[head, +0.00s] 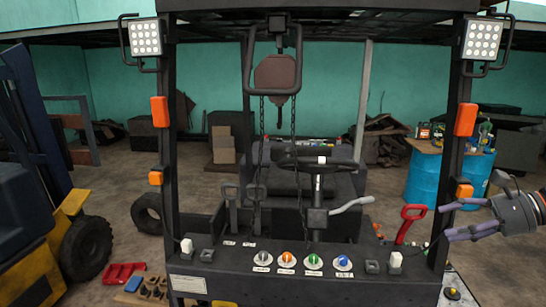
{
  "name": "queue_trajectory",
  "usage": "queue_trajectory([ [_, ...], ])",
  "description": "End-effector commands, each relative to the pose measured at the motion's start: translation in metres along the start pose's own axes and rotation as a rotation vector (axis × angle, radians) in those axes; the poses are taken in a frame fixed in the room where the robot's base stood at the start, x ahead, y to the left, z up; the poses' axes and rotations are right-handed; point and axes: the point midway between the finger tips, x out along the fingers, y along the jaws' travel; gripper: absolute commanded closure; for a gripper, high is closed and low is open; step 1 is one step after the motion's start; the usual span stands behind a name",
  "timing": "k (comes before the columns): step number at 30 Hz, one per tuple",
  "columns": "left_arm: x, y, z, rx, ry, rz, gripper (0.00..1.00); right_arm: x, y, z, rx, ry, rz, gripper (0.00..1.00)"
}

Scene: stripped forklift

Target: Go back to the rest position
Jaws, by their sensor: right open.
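My right gripper (446,222) reaches in from the right edge, its two purplish fingers apart and nothing between them. It points left, beside the forklift's right post. The red-handled lever (408,226) stands just left of the fingertips; whether they touch cannot be told. The stripped forklift (300,284) fills the middle, its front panel carrying orange (286,257), green (314,260) and blue (343,261) knobs. My left gripper is not in view.
A steering wheel (318,161) and a chain hoist (277,76) are inside the frame. A blue barrel (436,180) with bottles on top stands behind my right gripper. Another yellow forklift (45,235) is at left, near a red tray (123,272). Open floor lies behind.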

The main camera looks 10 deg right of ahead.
Motion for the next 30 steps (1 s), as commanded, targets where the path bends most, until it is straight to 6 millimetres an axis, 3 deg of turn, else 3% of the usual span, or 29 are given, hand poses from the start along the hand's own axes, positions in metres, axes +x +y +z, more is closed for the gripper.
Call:
queue_trajectory([
  [10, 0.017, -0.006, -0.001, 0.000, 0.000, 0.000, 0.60, 0.048, 0.015, -0.058, 0.036, 0.019, 0.006, 0.36],
  [17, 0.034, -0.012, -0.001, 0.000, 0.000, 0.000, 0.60, 0.103, 0.036, -0.115, 0.065, 0.047, 0.027, 0.36],
  [20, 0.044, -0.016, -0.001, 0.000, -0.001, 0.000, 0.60, 0.137, 0.053, -0.147, 0.078, 0.067, 0.046, 0.36],
  [23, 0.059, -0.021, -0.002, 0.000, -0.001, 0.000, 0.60, 0.185, 0.081, -0.188, 0.088, 0.093, 0.083, 0.36],
  [30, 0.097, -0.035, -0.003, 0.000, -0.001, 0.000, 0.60, 0.316, 0.177, -0.279, 0.057, 0.175, 0.224, 0.36],
])
